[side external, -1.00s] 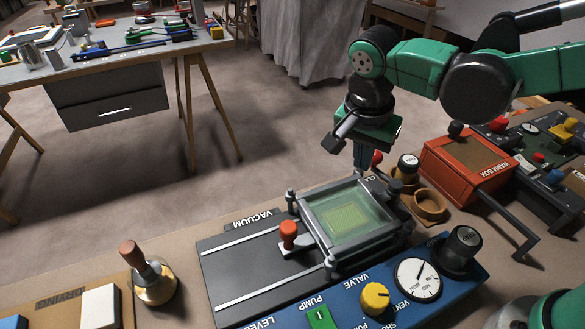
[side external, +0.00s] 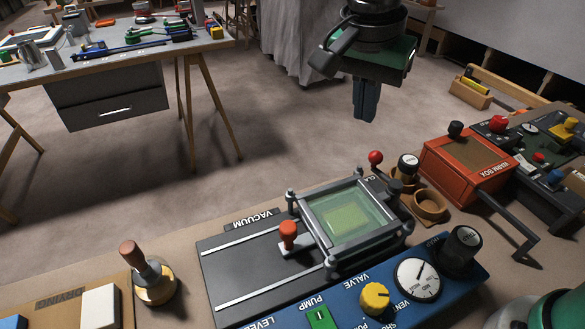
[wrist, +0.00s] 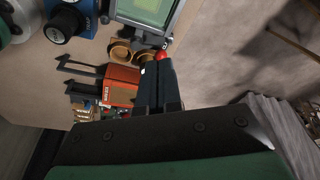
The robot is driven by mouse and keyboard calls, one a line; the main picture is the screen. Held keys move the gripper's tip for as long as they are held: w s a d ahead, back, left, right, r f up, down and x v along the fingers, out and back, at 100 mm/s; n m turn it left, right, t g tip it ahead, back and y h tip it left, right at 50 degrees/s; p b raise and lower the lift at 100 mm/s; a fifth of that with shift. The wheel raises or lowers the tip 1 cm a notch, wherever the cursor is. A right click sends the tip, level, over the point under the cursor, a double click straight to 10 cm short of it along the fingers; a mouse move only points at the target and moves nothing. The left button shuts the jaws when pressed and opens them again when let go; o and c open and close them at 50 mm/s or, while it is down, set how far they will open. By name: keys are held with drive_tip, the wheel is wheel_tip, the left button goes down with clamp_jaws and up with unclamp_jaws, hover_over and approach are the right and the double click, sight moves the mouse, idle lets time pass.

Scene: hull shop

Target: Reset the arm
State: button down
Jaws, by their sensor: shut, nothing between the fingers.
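My gripper (side external: 366,100) is raised above and behind the vacuum station in the side view, its fingers shut together with nothing between them. In the wrist view the shut fingers (wrist: 158,82) point toward the bench, over the area by a red ball knob (wrist: 161,55). The same red knob (side external: 375,157) stands at the back of the vacuum station (side external: 247,268), below my gripper and apart from it.
The orange warm box (side external: 468,160) stands right of the station, with a dark crank handle (side external: 515,222) reaching forward. Tan ring cups (side external: 430,205) sit between them. A wooden-handled stamp (side external: 148,273) stands at left. Space above the bench is clear around my gripper.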

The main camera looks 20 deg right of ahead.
drive_tip(key=shift+d, duration=0.1)
drive_tip(key=s+d+f+n+t+y, duration=0.1)
drive_tip(key=s+d+f+n+t, duration=0.1)
drive_tip(key=d+n, duration=0.3)
drive_tip(key=s+d+f+n+t+y, duration=0.1)
drive_tip(key=s+d+f+n+t, duration=0.1)
drive_tip(key=d+f+n, duration=0.3)
drive_tip(key=shift+d+n+t, duration=0.65)
drive_tip(key=shift+n+t, duration=0.15)
drive_tip(key=shift+t, duration=0.1)
